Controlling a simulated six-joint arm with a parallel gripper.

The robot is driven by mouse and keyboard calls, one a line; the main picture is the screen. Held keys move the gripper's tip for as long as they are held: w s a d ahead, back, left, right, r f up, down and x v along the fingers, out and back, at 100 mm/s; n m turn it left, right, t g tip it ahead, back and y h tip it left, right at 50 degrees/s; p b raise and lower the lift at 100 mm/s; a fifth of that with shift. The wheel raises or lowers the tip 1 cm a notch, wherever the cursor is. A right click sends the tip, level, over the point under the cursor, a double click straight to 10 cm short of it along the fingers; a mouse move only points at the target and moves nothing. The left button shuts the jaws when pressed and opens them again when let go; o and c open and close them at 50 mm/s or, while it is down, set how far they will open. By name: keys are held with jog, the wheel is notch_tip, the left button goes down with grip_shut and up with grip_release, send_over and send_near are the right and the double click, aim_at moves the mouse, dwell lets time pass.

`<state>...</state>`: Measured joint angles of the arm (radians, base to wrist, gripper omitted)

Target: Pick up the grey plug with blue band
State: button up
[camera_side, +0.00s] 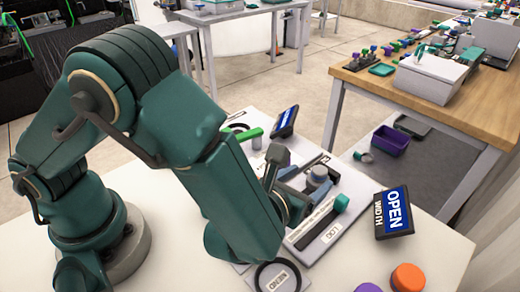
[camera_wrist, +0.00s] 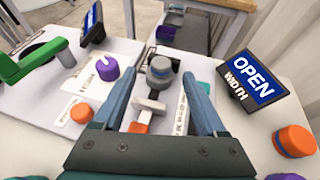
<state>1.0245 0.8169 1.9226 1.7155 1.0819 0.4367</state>
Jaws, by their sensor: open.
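The grey plug with a blue band (camera_wrist: 160,68) stands upright in the wrist view, between and a little beyond the tips of my gripper (camera_wrist: 158,80). My gripper is open, with one finger on each side and a clear gap to the plug. In the side view the plug (camera_side: 319,172) stands on a light board on the table. There my gripper (camera_side: 296,172) is partly hidden by my arm, with its fingers reaching towards the plug. Whether a finger touches it cannot be told from the side view.
A purple knob (camera_wrist: 106,69) and an orange piece (camera_wrist: 81,112) sit left of the fingers. A teal block (camera_side: 341,202) stands near the plug. A sign reading OPEN WIDTH (camera_wrist: 252,78) and an orange cylinder (camera_wrist: 295,140) stand to the right.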

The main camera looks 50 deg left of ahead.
aim_at(318, 172)
jog(key=shift+x, duration=2.4)
jog(key=shift+d, duration=0.1)
grip_shut()
